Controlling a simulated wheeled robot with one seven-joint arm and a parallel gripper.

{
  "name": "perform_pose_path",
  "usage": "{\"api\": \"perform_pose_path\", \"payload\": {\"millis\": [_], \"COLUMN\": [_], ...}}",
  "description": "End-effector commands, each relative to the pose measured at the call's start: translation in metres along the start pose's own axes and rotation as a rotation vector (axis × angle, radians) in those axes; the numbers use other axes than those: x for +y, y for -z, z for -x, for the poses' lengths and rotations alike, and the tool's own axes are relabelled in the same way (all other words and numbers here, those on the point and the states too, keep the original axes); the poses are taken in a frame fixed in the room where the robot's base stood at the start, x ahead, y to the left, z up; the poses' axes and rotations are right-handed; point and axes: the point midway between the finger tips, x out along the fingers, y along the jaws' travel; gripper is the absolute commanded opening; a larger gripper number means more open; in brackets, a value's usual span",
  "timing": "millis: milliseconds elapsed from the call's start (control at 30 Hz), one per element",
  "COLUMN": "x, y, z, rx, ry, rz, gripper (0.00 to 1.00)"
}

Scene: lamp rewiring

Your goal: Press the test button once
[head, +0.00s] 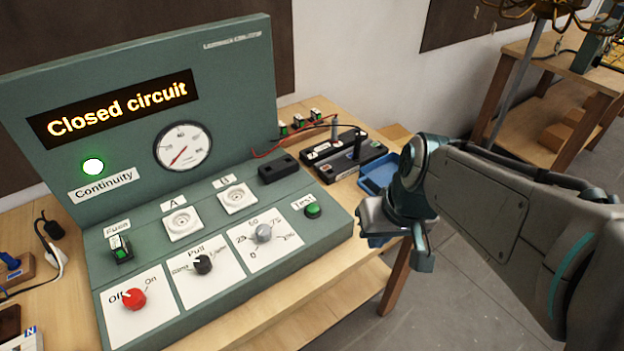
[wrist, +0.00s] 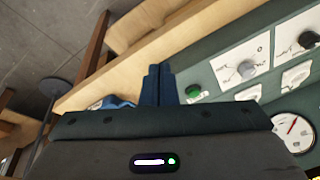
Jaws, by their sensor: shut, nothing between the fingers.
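The green test button (head: 312,211) sits at the right end of the sloped panel (head: 215,284), beside its "Test" label. It also shows in the wrist view (wrist: 193,91), just right of my fingers. My gripper (head: 423,262) is shut and empty, to the right of the panel and apart from the button. In the wrist view its closed fingers (wrist: 159,70) point toward the panel's wooden table edge. The display (head: 117,109) reads "Closed circuit". The continuity light (head: 93,167) glows green.
The panel also carries a red Off/On knob (head: 133,299), a black knob (head: 203,264), a grey dial (head: 263,232) and sockets A (head: 182,223) and B (head: 236,198). A black tester (head: 345,157) with wires and a blue tray (head: 378,174) stand on the table to the right.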

Motion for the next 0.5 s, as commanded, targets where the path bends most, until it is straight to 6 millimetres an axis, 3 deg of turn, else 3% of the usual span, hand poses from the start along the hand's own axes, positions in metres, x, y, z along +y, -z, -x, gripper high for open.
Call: {"api": "perform_pose_path", "payload": {"millis": [233,500], "x": [-0.051,-0.075], "y": [0.078,0.151], "z": [-0.007,-0.024], "rx": [0.020,0.168], "ry": [0.322,0.520], "rz": [0.151,0.233], "gripper": [0.00,0.00]}}
